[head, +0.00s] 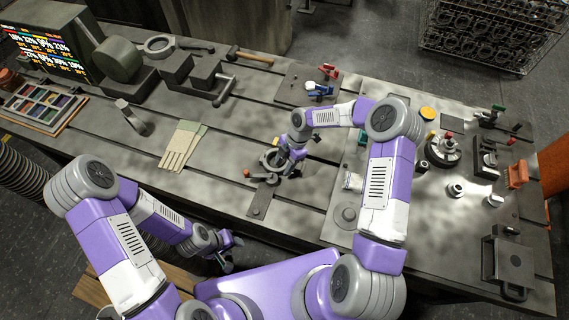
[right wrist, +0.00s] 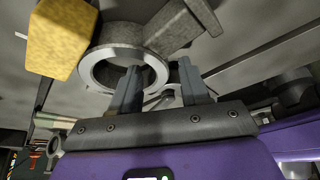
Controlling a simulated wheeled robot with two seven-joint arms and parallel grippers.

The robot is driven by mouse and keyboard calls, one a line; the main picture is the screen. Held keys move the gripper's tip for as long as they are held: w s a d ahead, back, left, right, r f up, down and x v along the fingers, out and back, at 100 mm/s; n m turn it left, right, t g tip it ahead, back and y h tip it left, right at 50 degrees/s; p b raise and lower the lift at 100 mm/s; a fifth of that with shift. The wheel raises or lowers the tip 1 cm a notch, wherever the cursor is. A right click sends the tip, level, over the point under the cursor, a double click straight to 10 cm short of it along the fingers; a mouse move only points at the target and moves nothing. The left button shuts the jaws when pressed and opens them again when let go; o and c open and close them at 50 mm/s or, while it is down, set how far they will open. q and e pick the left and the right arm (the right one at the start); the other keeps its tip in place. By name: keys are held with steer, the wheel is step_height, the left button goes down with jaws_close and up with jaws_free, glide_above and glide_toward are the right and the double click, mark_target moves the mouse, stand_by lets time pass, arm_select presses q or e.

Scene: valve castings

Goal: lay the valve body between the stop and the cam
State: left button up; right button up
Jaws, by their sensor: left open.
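The valve body appears to be the grey ring-shaped casting (head: 270,160) near the middle of the bench. In the right wrist view its bright round rim (right wrist: 98,52) faces me. My right gripper (head: 286,166) is right beside it and partly covers it. In the right wrist view its two fingers (right wrist: 161,88) stand apart, the left one overlapping the ring's opening; contact is unclear. A yellow block (right wrist: 60,38) and a grey bar (right wrist: 182,27) flank the ring; I cannot tell which is stop or cam. My left gripper (head: 227,258) is open and empty by the bench's front edge.
A small dark plate (head: 262,197) lies in front of the ring. Pale gloves (head: 183,147) lie to the left. Fixtures and fittings (head: 443,150) crowd the right end. The bench between gloves and ring is clear.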

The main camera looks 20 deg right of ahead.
steer(key=shift+s+d+f, duration=0.1)
steer(key=shift+f, duration=0.1)
steer(key=p+v, duration=0.1)
steer(key=v, duration=0.6)
steer(key=shift+r, duration=0.4)
stand_by(0.4)
